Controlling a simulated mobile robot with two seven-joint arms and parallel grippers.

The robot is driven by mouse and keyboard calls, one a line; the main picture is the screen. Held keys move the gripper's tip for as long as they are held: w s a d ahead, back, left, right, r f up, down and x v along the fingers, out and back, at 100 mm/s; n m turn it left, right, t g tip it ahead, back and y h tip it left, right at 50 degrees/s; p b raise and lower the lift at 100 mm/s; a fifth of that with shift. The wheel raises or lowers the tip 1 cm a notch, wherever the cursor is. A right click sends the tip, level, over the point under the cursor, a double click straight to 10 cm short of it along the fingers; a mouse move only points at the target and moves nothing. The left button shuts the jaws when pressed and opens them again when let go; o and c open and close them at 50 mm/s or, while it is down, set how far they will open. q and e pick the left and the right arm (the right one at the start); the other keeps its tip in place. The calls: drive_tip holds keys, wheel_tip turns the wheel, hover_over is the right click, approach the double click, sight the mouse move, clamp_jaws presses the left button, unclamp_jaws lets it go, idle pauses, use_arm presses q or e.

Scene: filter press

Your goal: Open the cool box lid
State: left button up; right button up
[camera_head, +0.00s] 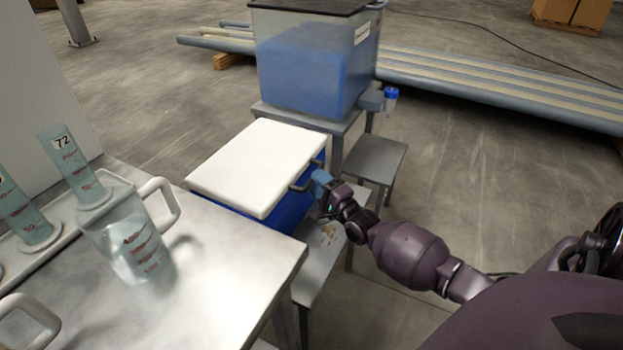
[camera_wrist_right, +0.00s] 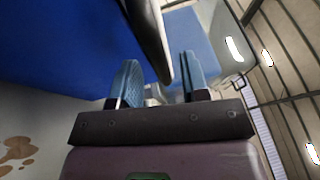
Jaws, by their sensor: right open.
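The cool box has a closed white lid (camera_head: 255,165) and a blue body (camera_head: 290,212), which also fills the upper left of the right wrist view (camera_wrist_right: 65,50). A dark grey handle (camera_head: 303,184) sticks out from its right side. My right gripper (camera_head: 322,183) is at this handle, with its blue fingers apart. In the right wrist view a dark grey bar (camera_wrist_right: 149,35), apparently the handle, reaches between the open fingers (camera_wrist_right: 162,78). I cannot tell whether either finger touches it. My left gripper is not in view.
A steel table (camera_head: 235,250) at front left carries a jug (camera_head: 132,245) and measuring cylinders (camera_head: 75,170). A tank of blue liquid (camera_head: 310,65) stands behind the box. A small grey bench (camera_head: 375,158) is at its right. Long pipes (camera_head: 480,80) lie on the floor behind.

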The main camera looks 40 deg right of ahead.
drive_tip(key=shift+w+r, duration=0.2)
drive_tip(key=shift+w, duration=0.95)
clamp_jaws()
drive_tip(key=shift+r, duration=0.1)
